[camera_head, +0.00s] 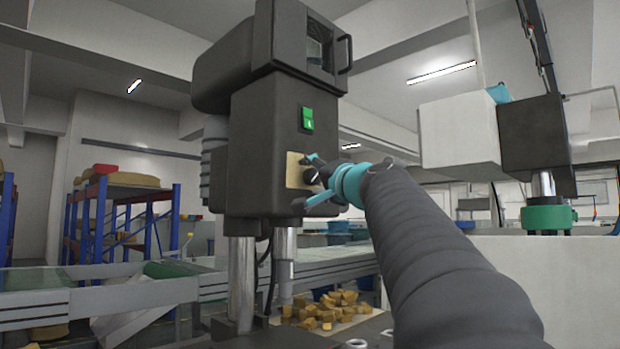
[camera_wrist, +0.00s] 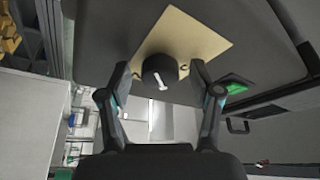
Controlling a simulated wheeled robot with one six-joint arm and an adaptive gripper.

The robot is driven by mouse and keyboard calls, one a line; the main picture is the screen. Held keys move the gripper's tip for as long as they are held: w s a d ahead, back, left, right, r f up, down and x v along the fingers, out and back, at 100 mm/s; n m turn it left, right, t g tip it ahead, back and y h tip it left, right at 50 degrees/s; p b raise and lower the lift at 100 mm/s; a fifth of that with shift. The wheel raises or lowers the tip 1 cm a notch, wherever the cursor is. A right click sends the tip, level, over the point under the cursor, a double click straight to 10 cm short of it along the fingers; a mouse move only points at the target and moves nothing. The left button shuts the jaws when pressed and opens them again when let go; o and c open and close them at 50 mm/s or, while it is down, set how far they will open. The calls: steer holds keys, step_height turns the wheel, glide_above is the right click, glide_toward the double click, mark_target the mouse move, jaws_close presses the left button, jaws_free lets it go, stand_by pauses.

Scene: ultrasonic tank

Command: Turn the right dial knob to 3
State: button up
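One black round dial knob (camera_wrist: 158,66) with a white pointer mark is on a tan plate (camera_wrist: 198,40) on the machine's dark housing. In the wrist view the mark points toward the bottom of the picture. No numbers on the plate can be read. My gripper (camera_wrist: 160,73) is open, with one finger on each side of the knob and a small gap visible on both sides. In the head view, my gripper (camera_head: 311,182) is at the tan plate (camera_head: 293,171), and its fingers partly hide the knob. No second knob is seen.
A green switch (camera_head: 307,118) is above the plate on the dark machine housing (camera_head: 262,130). Yellowish blocks (camera_head: 325,308) lie below on the machine's base. A white box and dark unit (camera_head: 535,135) stand at the right. A blue shelf rack (camera_head: 125,215) is at the left.

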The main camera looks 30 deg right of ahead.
steer(key=v, duration=1.2)
stand_by(0.5)
